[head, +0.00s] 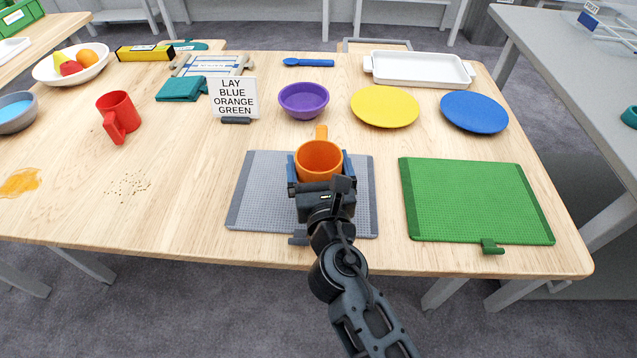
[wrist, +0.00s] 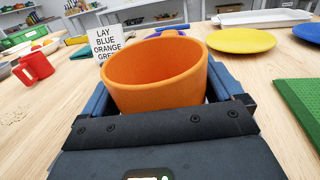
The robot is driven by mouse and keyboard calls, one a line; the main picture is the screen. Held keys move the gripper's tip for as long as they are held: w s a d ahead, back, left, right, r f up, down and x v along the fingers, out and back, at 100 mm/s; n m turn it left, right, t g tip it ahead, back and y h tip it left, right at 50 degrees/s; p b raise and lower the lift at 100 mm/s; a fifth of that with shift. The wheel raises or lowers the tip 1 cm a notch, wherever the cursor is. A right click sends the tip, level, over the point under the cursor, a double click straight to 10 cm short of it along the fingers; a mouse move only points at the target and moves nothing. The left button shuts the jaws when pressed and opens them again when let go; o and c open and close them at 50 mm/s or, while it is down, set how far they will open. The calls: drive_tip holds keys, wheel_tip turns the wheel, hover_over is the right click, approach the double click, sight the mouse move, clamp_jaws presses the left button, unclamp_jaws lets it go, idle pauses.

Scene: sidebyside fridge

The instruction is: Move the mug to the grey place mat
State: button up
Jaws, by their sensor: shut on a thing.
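An orange mug (head: 319,161) is between the fingers of my gripper (head: 319,172), which is shut on it. The mug is upright, its handle pointing away from me. It also fills the middle of the wrist view (wrist: 155,78), where its lower part is hidden by my gripper. The grey place mat (head: 255,195) lies at the table's front edge, and the mug appears over its far middle part. I cannot tell whether the mug's base touches the mat. A second mug, red (head: 119,113), stands at the left, apart from my gripper; it also shows in the wrist view (wrist: 36,66).
A green mat (head: 475,200) lies to the right. Behind are a purple bowl (head: 303,101), a yellow plate (head: 385,107), a blue plate (head: 474,112) and a sign (head: 233,98) reading "LAY BLUE ORANGE GREEN". Crumbs (head: 128,185) and an orange spill (head: 20,182) mark the left.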

sight(317, 168)
drive_tip(key=shift+f+b, duration=1.1)
drive_tip(key=shift+f, duration=0.85)
drive_tip(key=shift+f, duration=0.1)
drive_tip(key=o, duration=0.9)
drive_tip(key=s, duration=0.4)
drive_tip(key=s+d, duration=0.1)
drive_tip(key=s, duration=0.3)
drive_tip(key=s+d, duration=0.1)
drive_tip(key=s, duration=0.3)
